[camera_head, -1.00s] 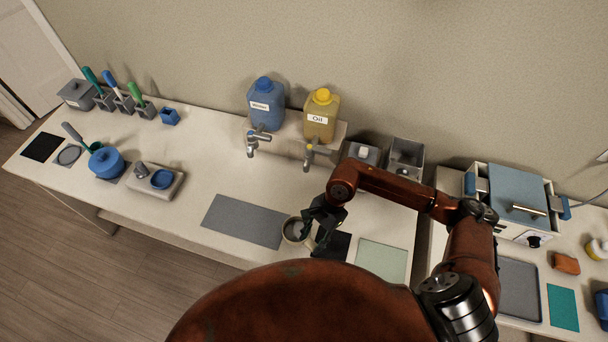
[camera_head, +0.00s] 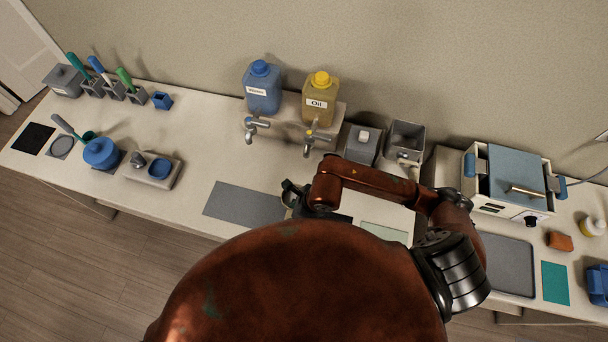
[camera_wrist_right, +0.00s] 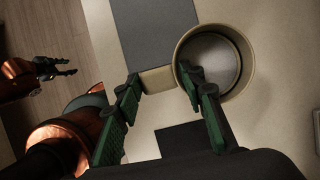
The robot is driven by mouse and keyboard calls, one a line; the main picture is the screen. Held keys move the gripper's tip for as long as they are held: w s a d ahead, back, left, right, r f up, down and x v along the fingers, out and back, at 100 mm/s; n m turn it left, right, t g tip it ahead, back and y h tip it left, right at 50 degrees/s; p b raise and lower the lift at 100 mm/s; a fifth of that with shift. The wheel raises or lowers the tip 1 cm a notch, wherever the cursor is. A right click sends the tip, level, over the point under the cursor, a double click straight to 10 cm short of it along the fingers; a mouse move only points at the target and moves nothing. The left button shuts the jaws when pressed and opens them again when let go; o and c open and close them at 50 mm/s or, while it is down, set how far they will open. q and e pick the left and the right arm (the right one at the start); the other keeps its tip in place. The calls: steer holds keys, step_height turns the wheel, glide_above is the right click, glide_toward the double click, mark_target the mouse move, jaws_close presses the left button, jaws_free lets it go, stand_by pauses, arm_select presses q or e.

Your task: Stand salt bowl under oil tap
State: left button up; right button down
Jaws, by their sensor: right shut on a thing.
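A round cream bowl (camera_wrist_right: 238,62) with a grey inside shows in the right wrist view; no label is visible, and I take it as the salt bowl. In the head view my right gripper (camera_head: 293,197) is partly behind my arm and the bowl is hidden. The oil tap (camera_head: 311,140) is below the yellow oil jug (camera_head: 320,98), beyond my gripper. My left gripper (camera_wrist_right: 64,68) looks open and empty.
A blue jug (camera_head: 262,90) with its own tap (camera_head: 252,130) stands left of the oil. A grey mat (camera_head: 243,203) lies on the counter near the gripper. Grey containers (camera_head: 363,144) stand right of the oil tap. The counter before the taps is clear.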

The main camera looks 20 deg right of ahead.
steer(key=w+d+p, duration=0.1)
steer(key=w+d, duration=0.1)
steer(key=w, duration=0.2)
steer(key=w+d+f+p, duration=0.1)
steer(key=w+d+p, duration=0.1)
steer(key=w+d, duration=0.1)
steer(key=w+d+f+p, duration=0.1)
steer(key=w+d, duration=0.2)
steer(key=w, duration=0.1)
steer(key=shift+w+f, duration=0.2)
steer(key=shift+w, duration=0.2)
steer(key=shift+f, duration=0.5)
steer(key=c, duration=1.3)
jaws_free()
steer(key=shift+f, duration=0.1)
steer(key=shift+o, duration=0.2)
steer(key=b+v, duration=0.1)
steer(key=v, duration=1.1)
steer(key=shift+b, duration=0.4)
